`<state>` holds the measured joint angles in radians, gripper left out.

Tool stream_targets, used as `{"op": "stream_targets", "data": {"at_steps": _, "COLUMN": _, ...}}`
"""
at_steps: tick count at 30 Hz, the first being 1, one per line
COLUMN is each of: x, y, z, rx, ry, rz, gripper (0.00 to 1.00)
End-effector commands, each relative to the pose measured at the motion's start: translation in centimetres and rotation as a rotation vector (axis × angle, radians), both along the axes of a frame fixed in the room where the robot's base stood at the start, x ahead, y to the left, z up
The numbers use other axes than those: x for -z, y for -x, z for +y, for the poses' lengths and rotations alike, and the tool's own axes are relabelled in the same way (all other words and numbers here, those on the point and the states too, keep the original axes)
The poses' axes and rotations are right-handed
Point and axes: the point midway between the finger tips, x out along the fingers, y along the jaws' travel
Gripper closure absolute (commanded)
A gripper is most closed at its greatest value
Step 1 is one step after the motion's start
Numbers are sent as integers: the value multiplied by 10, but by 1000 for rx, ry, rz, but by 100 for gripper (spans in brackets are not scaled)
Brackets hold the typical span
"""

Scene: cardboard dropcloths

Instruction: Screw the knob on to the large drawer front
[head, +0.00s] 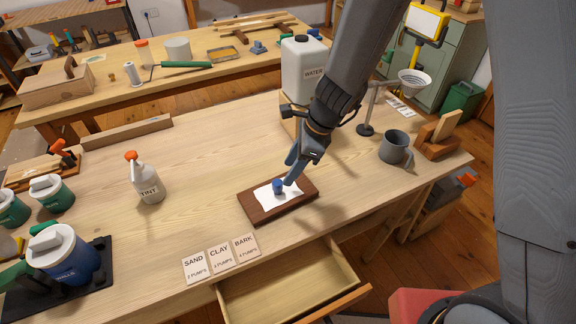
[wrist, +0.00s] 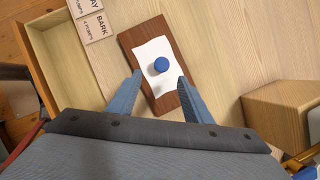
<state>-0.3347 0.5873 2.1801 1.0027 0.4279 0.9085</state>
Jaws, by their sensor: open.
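A small blue knob-like piece (head: 278,187) stands on a white sheet (head: 265,193) on a dark brown board (head: 252,208), which lies on the workbench. In the wrist view the blue piece (wrist: 161,65) shows from above, just beyond my fingertips. My gripper (head: 293,172) is open and empty, pointing down close above the board. Its two fingers (wrist: 158,84) lie to either side of the near part of the sheet. A wooden drawer (head: 290,292) stands open at the bench's front. Its front panel (head: 345,303) shows mainly as a top edge; its outer face is hidden.
Cards (head: 220,258) lie left of the board, near the drawer. A tint bottle (head: 148,180) stands farther left. A water container (head: 303,70) stands behind on a wooden block (wrist: 280,115). A grey mug (head: 395,148) and a funnel stand (head: 367,129) are at right. The bench between bottle and board is clear.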

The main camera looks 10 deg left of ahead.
Motion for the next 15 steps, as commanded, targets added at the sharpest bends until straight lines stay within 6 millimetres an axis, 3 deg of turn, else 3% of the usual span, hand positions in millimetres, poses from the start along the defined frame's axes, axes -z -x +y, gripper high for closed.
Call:
{"op": "stream_targets", "data": {"at_steps": 8, "x": 22, "y": -1, "z": 18, "rx": 66, "ry": -13, "rz": 31, "gripper": 54}}
{"op": "stream_targets", "data": {"at_steps": 15, "x": 56, "y": -1, "z": 31, "rx": 64, "ry": -11, "rz": 31, "gripper": 54}}
